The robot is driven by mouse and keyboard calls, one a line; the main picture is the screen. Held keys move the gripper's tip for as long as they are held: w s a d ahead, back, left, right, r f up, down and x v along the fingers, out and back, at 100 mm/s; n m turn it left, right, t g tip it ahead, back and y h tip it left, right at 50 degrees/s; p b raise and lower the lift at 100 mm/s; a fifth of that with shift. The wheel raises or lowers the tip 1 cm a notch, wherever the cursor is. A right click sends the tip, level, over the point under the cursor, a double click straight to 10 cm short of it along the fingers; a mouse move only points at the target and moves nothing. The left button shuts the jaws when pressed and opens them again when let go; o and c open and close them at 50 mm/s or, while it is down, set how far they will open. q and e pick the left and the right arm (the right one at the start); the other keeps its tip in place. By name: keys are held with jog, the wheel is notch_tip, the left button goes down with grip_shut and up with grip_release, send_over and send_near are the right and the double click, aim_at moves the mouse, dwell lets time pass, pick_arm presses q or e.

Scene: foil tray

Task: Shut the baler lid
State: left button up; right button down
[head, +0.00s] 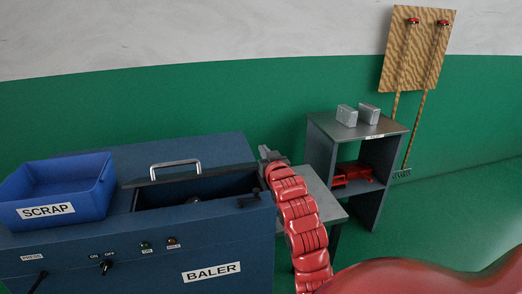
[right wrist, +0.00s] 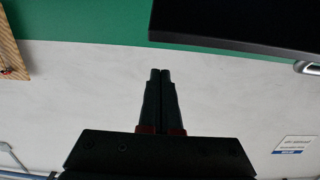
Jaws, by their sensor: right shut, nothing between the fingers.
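The blue baler (head: 235,250) stands at the left in the head view. Its lid (head: 222,150), with a silver handle (head: 175,164) at the front edge, lies behind a dark opening in the top, so the baler is open. My right gripper (head: 266,151) is just right of the lid and opening; its fingers are shut and empty in the right wrist view (right wrist: 160,72). A dark slab with a silver handle end, seemingly the lid (right wrist: 250,30), shows there at upper right, apart from the fingers. My left gripper is out of view.
A blue SCRAP bin (head: 85,190) sits on the baler's left side. A grey table (head: 322,200) lies beyond my right arm. A shelf unit (head: 375,128) holds two grey blocks and a red item. A wooden board (head: 415,55) hangs behind.

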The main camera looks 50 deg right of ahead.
aim_at(268, 198)
jog(key=s+f+t+h+b, duration=0.1)
jog(key=f+b, duration=0.1)
jog(key=f, duration=0.1)
jog(key=s+a+f+t+h+b, duration=0.1)
jog(key=f+t+b, duration=0.1)
jog(key=f, duration=0.1)
jog(key=s+a+f+t+b, duration=0.1)
jog(key=s+f+b, duration=0.1)
jog(key=f, duration=0.1)
jog(key=shift+a+f+t+h+b, duration=0.1)
jog(key=shift+a+t+h+b, duration=0.2)
jog(key=shift+h, duration=0.1)
jog(key=shift+s+f+b, duration=0.25)
jog(key=shift+f+b, duration=0.25)
jog(key=shift+f, duration=0.5)
jog(key=shift+r, duration=0.1)
